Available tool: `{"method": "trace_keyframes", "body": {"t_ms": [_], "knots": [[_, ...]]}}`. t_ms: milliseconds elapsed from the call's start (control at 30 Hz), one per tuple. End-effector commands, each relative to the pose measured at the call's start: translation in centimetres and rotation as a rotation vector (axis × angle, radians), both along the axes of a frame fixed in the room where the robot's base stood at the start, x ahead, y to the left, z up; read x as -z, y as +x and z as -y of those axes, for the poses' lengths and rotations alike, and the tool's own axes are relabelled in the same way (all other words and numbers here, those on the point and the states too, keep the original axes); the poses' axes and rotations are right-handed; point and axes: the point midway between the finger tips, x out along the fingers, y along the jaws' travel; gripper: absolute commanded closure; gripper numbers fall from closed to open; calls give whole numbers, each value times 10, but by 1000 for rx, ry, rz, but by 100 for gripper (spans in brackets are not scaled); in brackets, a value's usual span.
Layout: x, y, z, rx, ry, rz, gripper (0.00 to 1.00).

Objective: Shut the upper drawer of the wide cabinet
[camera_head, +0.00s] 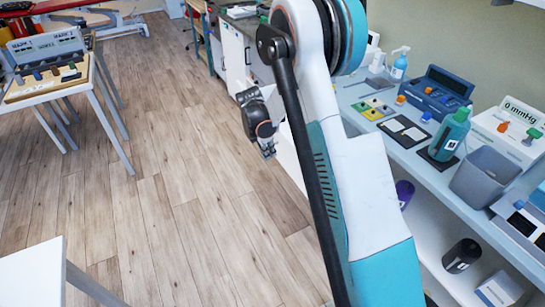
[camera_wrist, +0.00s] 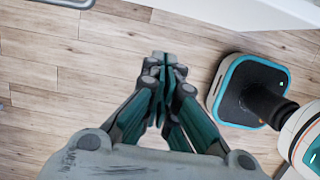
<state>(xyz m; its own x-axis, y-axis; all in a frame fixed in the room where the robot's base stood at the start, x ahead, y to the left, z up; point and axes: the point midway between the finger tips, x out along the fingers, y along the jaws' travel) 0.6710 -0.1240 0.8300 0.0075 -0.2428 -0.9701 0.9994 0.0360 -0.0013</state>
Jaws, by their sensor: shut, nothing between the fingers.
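My gripper (camera_head: 268,151) is shut and empty, pointing down above the wooden floor left of my arm; it also shows in the wrist view (camera_wrist: 163,62). A white panel (camera_head: 290,158) shows just right of it, mostly hidden behind my arm; it may be part of the wide cabinet or its drawer. A white edge (camera_wrist: 240,12) also shows at the top of the wrist view, apart from the fingertips. White cabinet fronts (camera_head: 234,58) stand farther back under a counter. How far the upper drawer stands out is hidden.
A shelf unit (camera_head: 425,185) along the right wall bears a green bottle (camera_head: 450,135), a grey bin (camera_head: 485,177) and devices. A white table (camera_head: 60,88) with a peg board stands at left. Another white table corner (camera_head: 33,275) is at lower left. The floor between is clear.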

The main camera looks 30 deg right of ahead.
Motion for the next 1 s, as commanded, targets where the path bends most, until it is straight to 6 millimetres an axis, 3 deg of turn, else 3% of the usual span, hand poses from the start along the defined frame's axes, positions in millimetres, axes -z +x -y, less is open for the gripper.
{"method": "trace_keyframes", "body": {"t_ms": [533,733,1000], "knots": [[95,1,23,2,1,1,100],[91,2,54,4,1,1,100],[88,2,62,2,1,1,100]]}}
